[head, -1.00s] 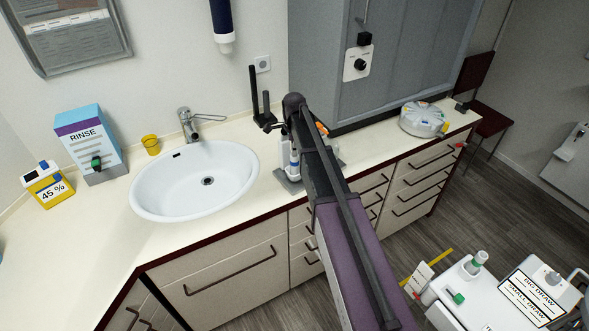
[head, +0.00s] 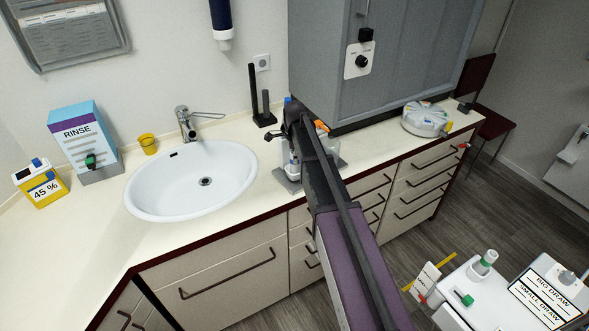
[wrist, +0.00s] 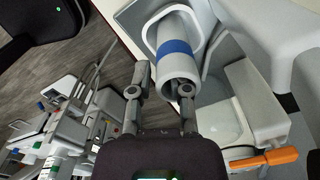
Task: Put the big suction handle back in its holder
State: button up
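In the wrist view, a thick grey tube with a blue band (wrist: 174,47) lies just beyond my fingertips, its open end towards me. It may be the big suction handle; I cannot tell for sure. My gripper (wrist: 166,92) has its two fingers spread apart. The right finger overlaps the tube's end, and a gap shows beside the left finger. I see no firm grip. The holder is not clearly identifiable.
A black upright stand (head: 254,92) is behind my arm. An orange-handled item (wrist: 265,159) is close on the right. The sink (head: 190,182) is to the left, and a grey cabinet (head: 400,60) rises behind. A white unit (head: 478,305) stands at lower right.

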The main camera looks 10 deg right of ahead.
dwell(0.4)
grip_shut()
jog(key=shift+r, duration=0.2)
notch_tip(320, 180, up, 6)
jog(key=p, duration=0.6)
jog(key=shift+r+p, duration=0.2)
jog(key=shift+p, duration=0.2)
jog(key=s+d, duration=0.2)
jog(key=s, duration=0.6)
jog(key=s+d, duration=0.3)
jog(key=s, duration=0.6)
jog(key=shift+d, duration=0.3)
jog(key=shift+r, duration=0.1)
